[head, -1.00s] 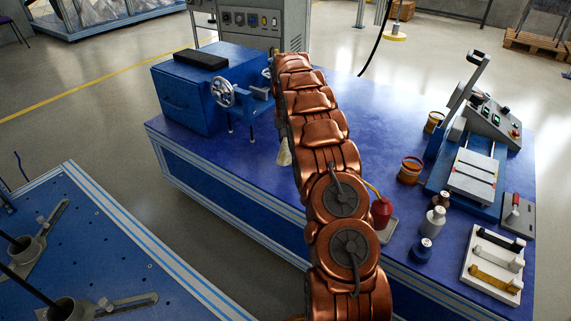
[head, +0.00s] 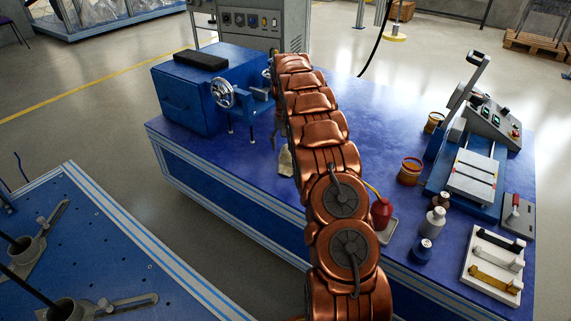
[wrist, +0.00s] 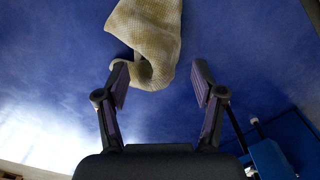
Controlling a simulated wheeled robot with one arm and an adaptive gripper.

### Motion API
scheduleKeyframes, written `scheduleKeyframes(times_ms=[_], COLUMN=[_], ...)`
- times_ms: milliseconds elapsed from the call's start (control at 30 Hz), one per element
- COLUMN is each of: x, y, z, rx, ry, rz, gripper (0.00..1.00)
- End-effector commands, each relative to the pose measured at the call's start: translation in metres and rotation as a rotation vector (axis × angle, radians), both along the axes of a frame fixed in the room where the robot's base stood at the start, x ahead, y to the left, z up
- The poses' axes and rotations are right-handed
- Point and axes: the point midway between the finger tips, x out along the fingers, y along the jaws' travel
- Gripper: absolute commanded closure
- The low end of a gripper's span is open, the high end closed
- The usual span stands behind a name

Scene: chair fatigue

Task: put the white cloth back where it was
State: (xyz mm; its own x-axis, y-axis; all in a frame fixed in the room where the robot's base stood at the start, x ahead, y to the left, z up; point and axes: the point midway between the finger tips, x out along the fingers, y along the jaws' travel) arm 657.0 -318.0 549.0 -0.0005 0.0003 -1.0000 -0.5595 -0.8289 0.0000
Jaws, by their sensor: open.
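The white cloth (wrist: 150,35) lies crumpled on the blue tabletop in the wrist view, cut off by the top edge. Its near end reaches between the fingertips of my gripper (wrist: 160,78). The gripper is open, with one finger on each side of that end; I cannot tell whether the left finger touches it. In the head view, a small part of the cloth (head: 286,162) shows at the left edge of my copper arm, which hides the rest of it and my gripper.
A blue machine with a handwheel (head: 222,93) stands left of my arm. A red oil can (head: 382,212), dark bottles (head: 421,250), an orange-brown tin (head: 410,171) and a white rack (head: 494,264) stand to the right. The tabletop (head: 365,110) behind my arm is clear.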

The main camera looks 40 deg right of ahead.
Motion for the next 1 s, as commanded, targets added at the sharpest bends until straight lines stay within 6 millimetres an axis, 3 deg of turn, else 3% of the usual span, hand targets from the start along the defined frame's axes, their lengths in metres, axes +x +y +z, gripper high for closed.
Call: scheduleKeyframes(times_ms=[167, 500, 733, 1000], x=[0.001, 0.001, 0.001, 0.002], y=[0.000, 0.000, -0.001, 0.000], z=[0.009, 0.063, 0.091, 0.110], rx=[-0.002, -0.001, -0.002, -0.001], ry=[-0.002, -0.004, -0.005, -0.004], rz=[0.000, 0.001, 0.000, 0.002], gripper=[0.32, 0.32, 0.32, 0.32])
